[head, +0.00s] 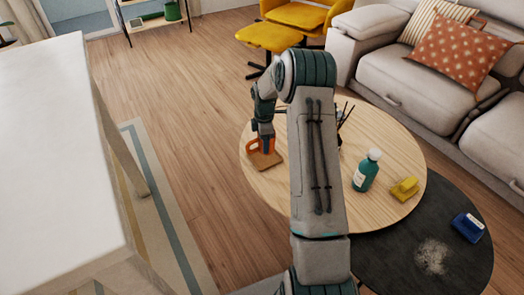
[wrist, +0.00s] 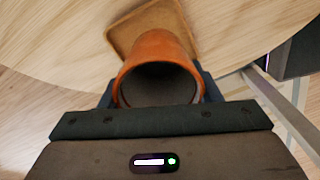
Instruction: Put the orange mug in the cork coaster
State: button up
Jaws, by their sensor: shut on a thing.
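The orange mug (wrist: 158,48) is in my gripper, which shows in the wrist view (wrist: 158,95) with a finger on each side of it. I look into its open mouth there. In the head view the mug (head: 253,146) and my gripper (head: 265,141) are over the left part of the round wooden table. The cork coaster (wrist: 122,38) is a square tan piece with a raised rim, lying just beyond the mug and partly hidden by it. In the head view the coaster (head: 266,161) is right below the mug. I cannot tell whether the mug touches it.
The round wooden table (head: 262,188) also holds a teal bottle (head: 366,170), a yellow object (head: 404,188) and a dark holder with sticks, partly behind my arm. A lower black table (head: 400,262) carries a blue object (head: 468,227). A white table (head: 60,150) stands at left.

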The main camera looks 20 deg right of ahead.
jog(key=shift+w+a+f, duration=0.3)
jog(key=shift+w+f, duration=0.05)
jog(key=shift+f+b, duration=0.55)
jog(key=shift+f, duration=1.3)
jog(key=shift+f, duration=0.2)
jog(key=o, duration=1.2)
jog(key=shift+c, duration=0.2)
